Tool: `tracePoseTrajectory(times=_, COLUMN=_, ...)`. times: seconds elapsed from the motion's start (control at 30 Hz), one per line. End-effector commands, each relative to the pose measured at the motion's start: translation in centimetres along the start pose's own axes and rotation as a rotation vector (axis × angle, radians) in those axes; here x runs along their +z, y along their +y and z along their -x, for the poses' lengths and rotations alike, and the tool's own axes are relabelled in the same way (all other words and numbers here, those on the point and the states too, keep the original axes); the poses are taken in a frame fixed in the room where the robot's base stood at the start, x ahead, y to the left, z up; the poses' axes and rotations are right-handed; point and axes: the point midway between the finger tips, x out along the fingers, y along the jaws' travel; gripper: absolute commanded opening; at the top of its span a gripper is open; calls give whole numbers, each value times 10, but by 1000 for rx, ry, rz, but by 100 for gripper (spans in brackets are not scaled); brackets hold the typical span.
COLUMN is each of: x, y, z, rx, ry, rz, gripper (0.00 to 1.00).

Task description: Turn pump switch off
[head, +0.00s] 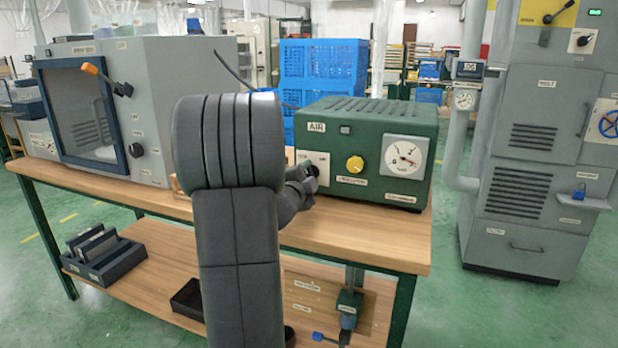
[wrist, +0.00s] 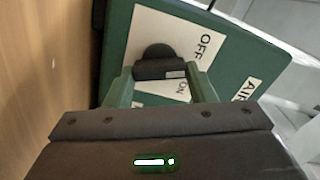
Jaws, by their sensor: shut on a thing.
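The pump switch is a black knob (wrist: 157,67) on a white plate (wrist: 150,30) with the words OFF and ON. The plate also shows in the head view (head: 322,160) on the front left of the green AIR box (head: 375,115). My gripper (wrist: 162,76) is shut on the knob, one finger on each side. A pale mark on the knob's bar points right in the wrist view, between the two words. In the head view my gripper (head: 306,180) is at the plate, partly hidden by my arm.
A yellow knob (head: 355,163) and a round gauge (head: 404,156) are on the box's front, right of the switch. A grey cabinet (head: 150,100) stands left on the wooden bench (head: 370,235). Blue crates (head: 322,65) are behind.

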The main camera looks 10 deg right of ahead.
Motion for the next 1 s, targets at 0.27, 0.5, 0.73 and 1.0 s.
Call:
tracePoseTrajectory(times=0.27, x=-1, y=-5, z=0, rx=3, ry=-2, rz=196, gripper=27)
tracePoseTrajectory(times=0.5, x=0, y=-3, z=0, rx=2, ry=-1, rz=389, gripper=27)
tracePoseTrajectory(times=0.73, x=1, y=-2, z=0, rx=1, ry=0, rz=409, gripper=27)
tracePoseTrajectory(times=1.0, x=1, y=-2, z=0, rx=1, ry=0, rz=408, gripper=72)
